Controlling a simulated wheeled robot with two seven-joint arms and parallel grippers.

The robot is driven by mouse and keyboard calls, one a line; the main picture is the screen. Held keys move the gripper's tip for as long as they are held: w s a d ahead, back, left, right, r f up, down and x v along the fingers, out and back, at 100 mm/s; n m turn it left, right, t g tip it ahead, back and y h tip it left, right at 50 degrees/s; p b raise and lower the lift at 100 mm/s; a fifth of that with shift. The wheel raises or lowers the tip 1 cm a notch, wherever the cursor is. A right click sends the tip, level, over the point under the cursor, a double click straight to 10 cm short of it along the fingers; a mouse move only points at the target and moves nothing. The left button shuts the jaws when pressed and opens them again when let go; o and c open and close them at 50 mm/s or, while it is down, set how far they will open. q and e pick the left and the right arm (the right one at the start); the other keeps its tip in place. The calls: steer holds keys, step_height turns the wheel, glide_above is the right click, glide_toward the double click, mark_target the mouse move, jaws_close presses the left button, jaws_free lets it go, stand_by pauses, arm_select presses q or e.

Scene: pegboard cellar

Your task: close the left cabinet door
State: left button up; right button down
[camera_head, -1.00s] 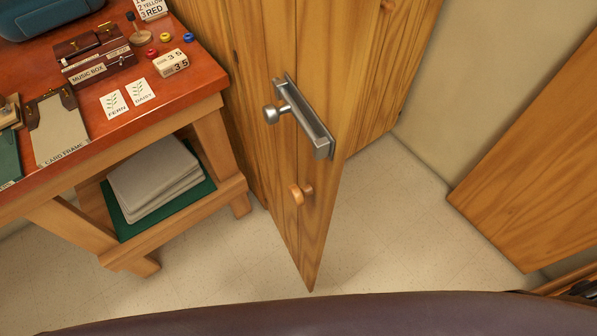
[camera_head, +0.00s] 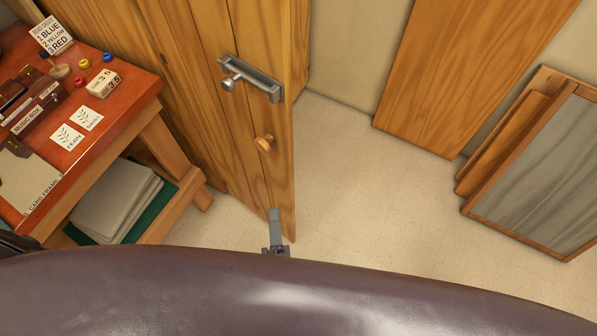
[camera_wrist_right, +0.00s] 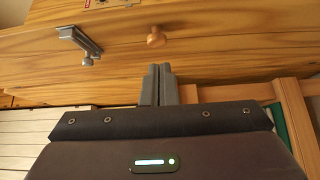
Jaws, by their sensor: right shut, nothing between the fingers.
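The wooden cabinet door (camera_head: 215,110) stands in the middle left of the head view, with a grey metal handle (camera_head: 252,78) and a round wooden knob (camera_head: 265,143) on it. In the right wrist view the door's planks (camera_wrist_right: 230,50) cross the picture, with the handle (camera_wrist_right: 80,42) at left and the knob (camera_wrist_right: 156,37) just beyond my fingertips. My right gripper (camera_head: 274,216) is shut and empty, at the door's lower end, below the knob. Whether it touches the door I cannot tell. My left gripper is not in view.
A red-topped workbench (camera_head: 115,85) with a music box, cards and small pegs stands left of the door. Grey folded cloths (camera_head: 115,195) lie on its lower shelf. Wooden boards (camera_head: 455,70) and a framed grey panel (camera_head: 545,165) lean at right. The floor (camera_head: 350,190) between is clear.

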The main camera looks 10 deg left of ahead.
steer(key=p, duration=0.2)
glide_toward(283, 146)
steer(key=w+a, duration=0.1)
steer(key=a, duration=0.1)
steer(key=w+a, duration=0.1)
steer(key=shift+w+a+r, duration=0.1)
steer(key=shift+w+a, duration=0.15)
steer(key=shift+a, duration=0.15)
steer(key=w+d, duration=0.1)
steer(key=w+d+p, duration=0.1)
steer(key=w, duration=0.1)
steer(key=shift+w+f, duration=0.1)
steer(key=shift+f, duration=0.1)
steer(key=shift+d, duration=0.1)
